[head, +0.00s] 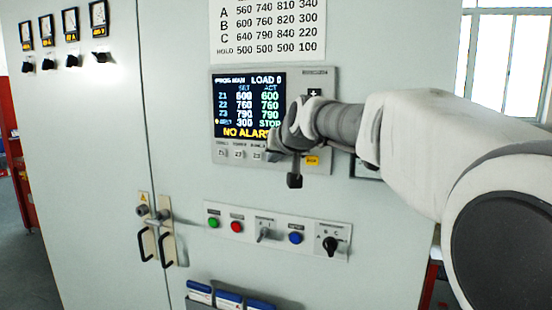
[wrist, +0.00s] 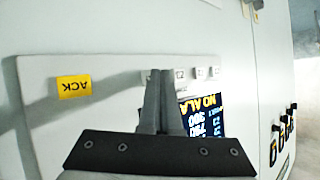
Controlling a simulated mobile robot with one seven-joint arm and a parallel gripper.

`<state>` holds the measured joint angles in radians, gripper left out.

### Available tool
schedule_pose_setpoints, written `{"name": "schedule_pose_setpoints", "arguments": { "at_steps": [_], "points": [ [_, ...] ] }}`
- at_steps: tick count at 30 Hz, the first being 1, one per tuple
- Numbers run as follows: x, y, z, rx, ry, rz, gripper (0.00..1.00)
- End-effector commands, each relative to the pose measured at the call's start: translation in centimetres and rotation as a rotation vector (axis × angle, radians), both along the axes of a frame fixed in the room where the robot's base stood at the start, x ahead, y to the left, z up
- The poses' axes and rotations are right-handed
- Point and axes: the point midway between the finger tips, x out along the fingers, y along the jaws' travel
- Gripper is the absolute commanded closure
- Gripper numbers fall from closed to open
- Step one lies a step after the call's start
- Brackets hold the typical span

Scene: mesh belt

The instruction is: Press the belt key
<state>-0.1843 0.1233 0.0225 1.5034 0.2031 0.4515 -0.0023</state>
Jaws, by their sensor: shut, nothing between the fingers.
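The control panel (head: 318,80) has a lit screen (head: 250,100) with rows Z1, Z2, Z3 and a belt row reading 300 and STOP, with NO ALARM below. Small keys sit under the screen, Z1 (head: 222,154), Z2 (head: 239,155) and Z3 (head: 257,156). I cannot tell whether the tips touch a key.
Below the panel is a strip with a green button (head: 214,222), a red button (head: 236,226), a blue button (head: 295,238) and selector switches. Door handles (head: 165,245) stand out at the left. A paper table (head: 268,30) hangs above the screen.

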Motion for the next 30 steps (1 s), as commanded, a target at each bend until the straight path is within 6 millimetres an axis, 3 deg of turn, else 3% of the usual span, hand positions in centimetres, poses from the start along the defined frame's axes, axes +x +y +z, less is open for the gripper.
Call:
{"name": "schedule_pose_setpoints", "arguments": {
  "at_steps": [30],
  "points": [
    [-1.4,0.5,0.0,0.000,-0.001,0.000,1.00]
  ]
}}
